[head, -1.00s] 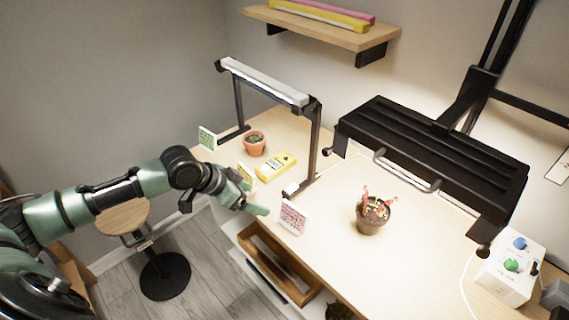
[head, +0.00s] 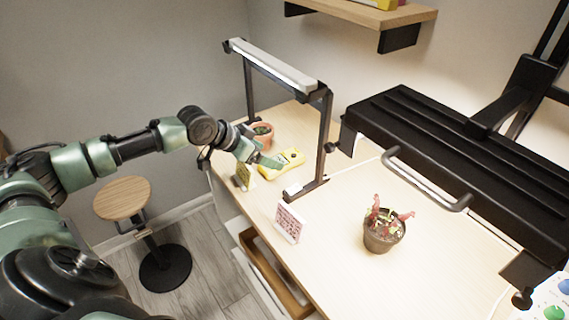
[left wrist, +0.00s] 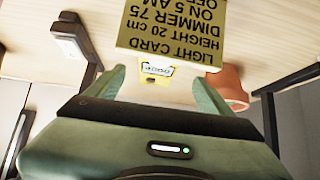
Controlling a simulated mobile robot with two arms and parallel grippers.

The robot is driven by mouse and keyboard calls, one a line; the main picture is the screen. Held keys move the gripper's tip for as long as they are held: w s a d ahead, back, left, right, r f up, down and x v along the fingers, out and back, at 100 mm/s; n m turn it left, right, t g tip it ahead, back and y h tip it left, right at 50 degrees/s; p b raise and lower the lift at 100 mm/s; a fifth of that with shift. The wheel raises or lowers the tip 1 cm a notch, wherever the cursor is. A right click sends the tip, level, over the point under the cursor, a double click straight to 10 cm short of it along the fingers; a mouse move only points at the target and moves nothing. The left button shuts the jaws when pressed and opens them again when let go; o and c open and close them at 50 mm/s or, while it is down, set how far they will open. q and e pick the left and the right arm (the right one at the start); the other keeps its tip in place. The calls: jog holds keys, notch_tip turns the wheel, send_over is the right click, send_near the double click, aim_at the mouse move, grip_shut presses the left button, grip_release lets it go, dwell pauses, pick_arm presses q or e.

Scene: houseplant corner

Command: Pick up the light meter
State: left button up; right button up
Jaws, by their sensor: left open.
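The light meter appears to be the yellow device (head: 291,158) lying on the table under the lamp frame, partly hidden by my left gripper (head: 259,152). In the left wrist view, a small part of the yellow device with a pale display (left wrist: 154,70) shows between the open fingers of my left gripper (left wrist: 158,77). Its jaws look empty, and I cannot tell how far the fingers are from it. A yellow light card (left wrist: 172,28) fills the upper middle of that view and hides part of the device. My right gripper is not in view.
A terracotta pot (head: 263,129) stands close behind the gripper; it also shows in the wrist view (left wrist: 231,84). The black lamp frame (head: 324,140) rises just right of the meter. A pink-white card (head: 288,222) and a dark plant pot (head: 381,238) stand further right.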

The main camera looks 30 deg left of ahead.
aim_at(281, 160)
pick_arm(q)
jog(key=x, duration=0.5)
jog(key=shift+w+d, duration=0.25)
jog(key=shift+w, duration=0.05)
jog(key=c, duration=1.8)
